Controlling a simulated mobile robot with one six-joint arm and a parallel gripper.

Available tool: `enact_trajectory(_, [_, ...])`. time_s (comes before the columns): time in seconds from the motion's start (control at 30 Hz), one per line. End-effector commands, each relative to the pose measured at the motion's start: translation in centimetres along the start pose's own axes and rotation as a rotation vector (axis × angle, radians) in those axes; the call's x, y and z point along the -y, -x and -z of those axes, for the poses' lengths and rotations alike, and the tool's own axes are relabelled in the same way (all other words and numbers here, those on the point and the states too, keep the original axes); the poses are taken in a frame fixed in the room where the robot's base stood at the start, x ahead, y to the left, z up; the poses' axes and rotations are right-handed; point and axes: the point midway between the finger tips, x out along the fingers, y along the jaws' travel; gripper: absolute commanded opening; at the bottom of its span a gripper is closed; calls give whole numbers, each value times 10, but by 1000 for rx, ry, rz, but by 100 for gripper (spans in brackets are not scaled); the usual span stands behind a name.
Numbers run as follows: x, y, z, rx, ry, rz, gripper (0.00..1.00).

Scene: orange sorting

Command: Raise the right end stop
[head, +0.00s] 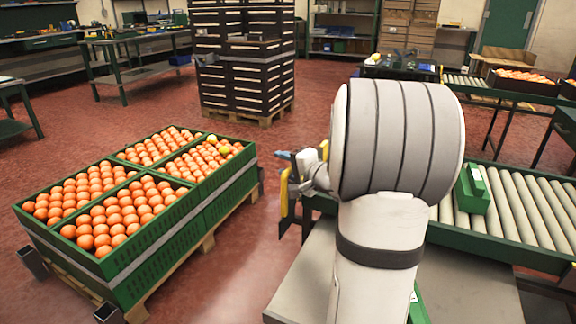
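No part in view is clearly recognisable as the right end stop. A green block with a pale strip on top (472,190) sits on the near roller conveyor (530,205) at the right; I cannot tell whether it belongs to an end stop. My gripper (290,190) is at the left of my grey arm, near the left end of this conveyor. It shows yellow and dark parts and is partly hidden by my arm. I cannot tell whether its fingers are open or shut, and I see nothing held. My arm hides part of the conveyor's left end.
Green crates of oranges (145,265) stand on a pallet at the left. Stacked black crates (245,75) stand at the back. Another roller conveyor (470,82) with orange-filled crates (548,88) is at the back right. Red floor (240,270) is clear between pallet and conveyor.

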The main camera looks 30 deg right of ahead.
Motion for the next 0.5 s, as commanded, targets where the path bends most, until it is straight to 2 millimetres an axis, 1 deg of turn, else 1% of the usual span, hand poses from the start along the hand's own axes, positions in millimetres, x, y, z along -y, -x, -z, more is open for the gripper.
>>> enact_trajectory(0.17, [-2,1,0,-1,-1,-3,38])
enact_trajectory(0.27, [-1,6,1,-3,-2,-3,38])
enact_trajectory(0.37, [-1,19,2,-5,-2,-5,38])
enact_trajectory(0.5, [1,44,2,-5,-1,-3,38])
